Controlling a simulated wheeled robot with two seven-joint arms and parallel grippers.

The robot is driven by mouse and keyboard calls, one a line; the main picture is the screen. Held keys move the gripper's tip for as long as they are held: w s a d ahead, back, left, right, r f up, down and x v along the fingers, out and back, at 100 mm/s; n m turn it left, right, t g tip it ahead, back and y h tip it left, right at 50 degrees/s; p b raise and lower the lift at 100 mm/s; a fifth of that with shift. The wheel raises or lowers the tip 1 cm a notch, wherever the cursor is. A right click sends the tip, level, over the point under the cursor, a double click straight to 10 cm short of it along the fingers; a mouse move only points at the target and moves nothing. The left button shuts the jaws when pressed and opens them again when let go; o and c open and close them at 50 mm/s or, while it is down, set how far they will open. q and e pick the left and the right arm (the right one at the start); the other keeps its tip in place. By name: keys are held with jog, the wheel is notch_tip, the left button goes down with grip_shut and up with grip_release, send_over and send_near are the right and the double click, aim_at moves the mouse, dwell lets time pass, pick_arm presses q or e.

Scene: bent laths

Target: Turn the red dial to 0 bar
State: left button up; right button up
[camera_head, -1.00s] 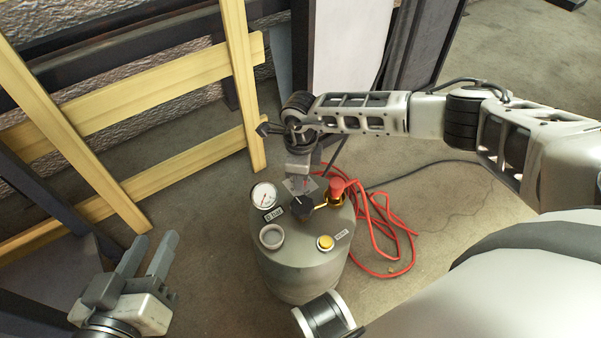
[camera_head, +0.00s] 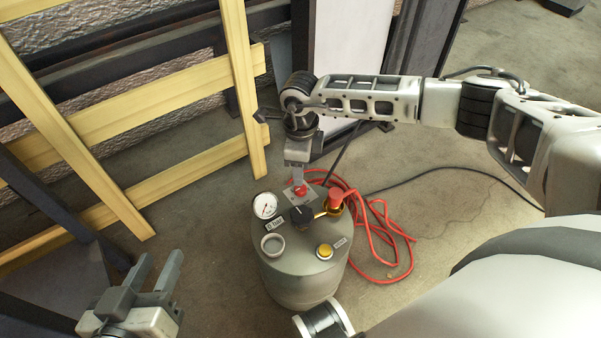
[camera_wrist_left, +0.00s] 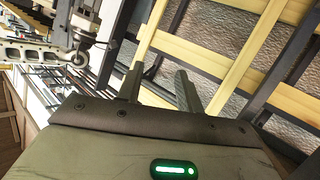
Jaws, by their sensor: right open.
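A grey tank (camera_head: 301,285) stands on the floor. On its top, a small red dial (camera_head: 301,190) sits on a pale square plate at the far side, partly hidden by my right gripper. My right gripper (camera_head: 298,180) is open, pointing down right at the dial; I cannot tell whether it touches. A white-faced gauge (camera_head: 265,205) is at the left of the top, with a "0 bar" label (camera_head: 274,224) beside it. The gauge needle is too small to read. My left gripper (camera_head: 157,272) is open and empty, left of the tank; its fingers show in the left wrist view (camera_wrist_left: 158,88).
Also on the tank are a black knob (camera_head: 301,215), a red-capped brass fitting (camera_head: 337,194), a yellow button (camera_head: 325,251) and a round grey fitting (camera_head: 272,245). A red hose (camera_head: 385,235) lies coiled at the right. Yellow laths (camera_head: 165,95) lean at the left.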

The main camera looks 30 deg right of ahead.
pick_arm(q)
jog(key=shift+w+a+f+g+y+p, duration=0.1)
jog(key=shift+a+f+g+y+p, duration=0.15)
jog(key=shift+f+p, duration=0.25)
jog(key=shift+w+a+f+g+y+p, duration=0.1)
jog(key=shift+a+f+g+y+p, duration=0.1)
jog(key=shift+f+g+p, duration=0.3)
pick_arm(e)
notch_tip(320, 180, up, 8)
jog(key=shift+r, duration=0.2)
pick_arm(q)
jog(key=shift+f, duration=0.15)
